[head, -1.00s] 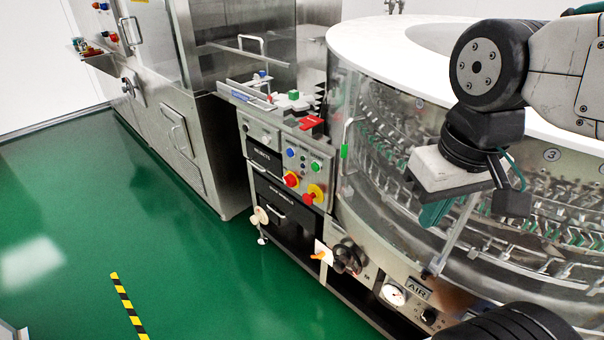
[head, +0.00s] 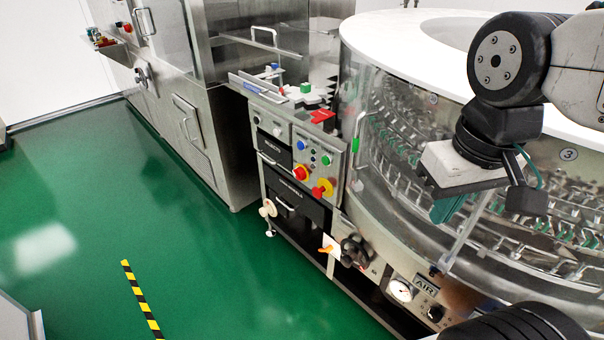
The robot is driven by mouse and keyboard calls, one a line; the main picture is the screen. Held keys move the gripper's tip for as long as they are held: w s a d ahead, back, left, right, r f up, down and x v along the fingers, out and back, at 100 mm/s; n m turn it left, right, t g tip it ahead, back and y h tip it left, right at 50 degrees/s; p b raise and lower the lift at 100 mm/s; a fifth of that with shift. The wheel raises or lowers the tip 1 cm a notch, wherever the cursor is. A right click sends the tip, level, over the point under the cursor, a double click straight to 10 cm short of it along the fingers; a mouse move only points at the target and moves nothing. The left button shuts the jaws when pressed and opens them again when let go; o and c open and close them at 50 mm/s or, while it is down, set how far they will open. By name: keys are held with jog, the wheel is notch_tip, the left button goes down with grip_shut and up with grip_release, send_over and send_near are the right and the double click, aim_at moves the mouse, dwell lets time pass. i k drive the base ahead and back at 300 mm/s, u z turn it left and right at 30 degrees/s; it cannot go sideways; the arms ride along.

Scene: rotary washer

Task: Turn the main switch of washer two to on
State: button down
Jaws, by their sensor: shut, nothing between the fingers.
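The round washer (head: 400,110) with clear walls and a white top fills the right. Lower down are an orange lever (head: 326,250) on a white plate and a black handwheel (head: 355,252). I cannot read which control is the main switch. My gripper (head: 447,210), with green fingers, is shut and empty. It shows in front of the washer wall, right of the panel and apart from it.
A steel cabinet machine (head: 190,130) stands at the left. A pressure gauge (head: 401,290) and the AIR label (head: 425,282) are low on the washer. The green floor (head: 190,240) is clear, with a yellow-black stripe (head: 141,300).

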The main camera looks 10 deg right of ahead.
aim_at(299, 172)
jog(key=k, duration=1.3)
jog(key=u, duration=0.7)
jog(key=i, duration=1.3)
jog(key=z, duration=0.45)
jog(key=i, duration=0.5)
jog(key=z, duration=0.45)
